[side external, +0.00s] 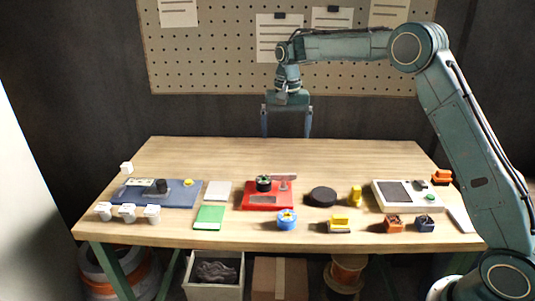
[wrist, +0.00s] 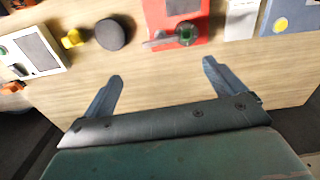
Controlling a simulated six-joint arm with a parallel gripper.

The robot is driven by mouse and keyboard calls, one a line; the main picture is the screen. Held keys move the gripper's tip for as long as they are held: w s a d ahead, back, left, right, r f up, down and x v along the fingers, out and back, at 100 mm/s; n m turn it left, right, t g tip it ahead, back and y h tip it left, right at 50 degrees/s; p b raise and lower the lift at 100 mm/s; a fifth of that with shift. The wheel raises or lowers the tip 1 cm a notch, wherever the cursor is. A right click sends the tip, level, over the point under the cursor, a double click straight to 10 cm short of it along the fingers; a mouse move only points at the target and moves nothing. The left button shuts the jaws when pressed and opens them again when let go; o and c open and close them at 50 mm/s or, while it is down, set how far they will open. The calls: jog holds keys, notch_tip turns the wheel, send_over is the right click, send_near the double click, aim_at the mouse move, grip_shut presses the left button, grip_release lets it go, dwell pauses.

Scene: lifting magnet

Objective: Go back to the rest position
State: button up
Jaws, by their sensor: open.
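In the wrist view my gripper (wrist: 162,80) shows both fingers spread over bare tabletop. The red base (side external: 262,199) lies mid-table, with a dark round part with green on it (side external: 264,183) on top. A black disc (side external: 323,196) lies to its right, apart from my gripper.
A blue board (side external: 180,196) with small white blocks around it is at the left. A grey-white device (side external: 400,195) is at the right, with yellow and orange blocks nearby. The back strip of the table is clear. A pegboard (side external: 215,75) stands behind.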

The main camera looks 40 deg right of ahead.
jog(key=s+a+r+n+t, duration=0.1)
jog(key=s+a+r+n, duration=0.1)
jog(key=s+r, duration=0.55)
jog(key=s+a+r+n+t, duration=0.2)
jog(key=s+r, duration=0.2)
jog(key=s, duration=0.6)
jog(key=s+a+f+n+t, duration=0.1)
jog(key=s+f+n, duration=0.1)
jog(key=s, duration=0.8)
jog(key=s+a+f+n+t, duration=0.1)
jog(key=s+f+n, duration=0.1)
jog(key=s, duration=0.8)
jog(key=shift+f+t, duration=0.3)
jog(key=shift+f, duration=0.15)
